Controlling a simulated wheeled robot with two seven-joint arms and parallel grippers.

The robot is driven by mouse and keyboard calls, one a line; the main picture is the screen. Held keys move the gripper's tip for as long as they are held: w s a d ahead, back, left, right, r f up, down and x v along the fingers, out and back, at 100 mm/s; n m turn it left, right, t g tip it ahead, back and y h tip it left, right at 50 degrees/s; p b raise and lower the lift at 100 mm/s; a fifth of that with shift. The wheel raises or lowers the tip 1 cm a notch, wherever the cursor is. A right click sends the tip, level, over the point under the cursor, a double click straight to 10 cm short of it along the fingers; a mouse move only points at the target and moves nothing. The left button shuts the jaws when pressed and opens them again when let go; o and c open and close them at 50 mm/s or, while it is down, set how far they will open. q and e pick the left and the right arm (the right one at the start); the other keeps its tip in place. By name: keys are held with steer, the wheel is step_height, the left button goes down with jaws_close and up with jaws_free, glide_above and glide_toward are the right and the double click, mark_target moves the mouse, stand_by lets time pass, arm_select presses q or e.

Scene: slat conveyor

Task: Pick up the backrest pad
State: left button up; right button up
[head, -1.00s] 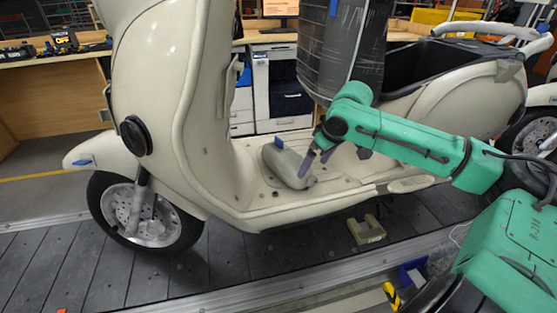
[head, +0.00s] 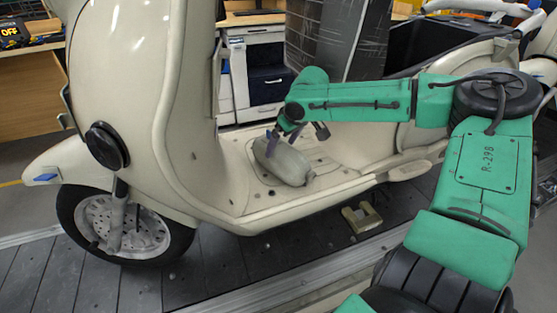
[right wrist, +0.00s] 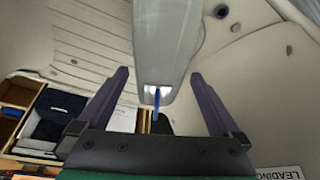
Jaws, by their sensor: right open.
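The backrest pad (head: 283,162) is a grey-beige rounded block lying on the scooter's footboard (head: 245,200). A small blue tab shows on its end in the right wrist view, where the pad (right wrist: 166,45) comes down from the top of the picture. My right gripper (head: 297,132) is just above and behind the pad in the head view. In the right wrist view its two fingers (right wrist: 160,78) are spread apart, with the pad's near end between them and gaps on both sides. My left gripper is not in view.
The cream scooter stands on a dark slat conveyor (head: 230,262). Its front shield (head: 150,80) rises left of the pad, and a dark wrapped seat column (head: 345,40) stands behind my right arm. A beige bracket (head: 362,217) lies on the slats.

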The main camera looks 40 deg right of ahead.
mark_target(281, 148)
steer(key=x, duration=0.3)
steer(key=shift+s+f, duration=0.1)
steer(key=shift+s, duration=0.15)
steer(key=shift+w+f, duration=0.3)
steer(key=shift+w, duration=0.05)
steer(key=shift+r, duration=0.1)
jaws_close()
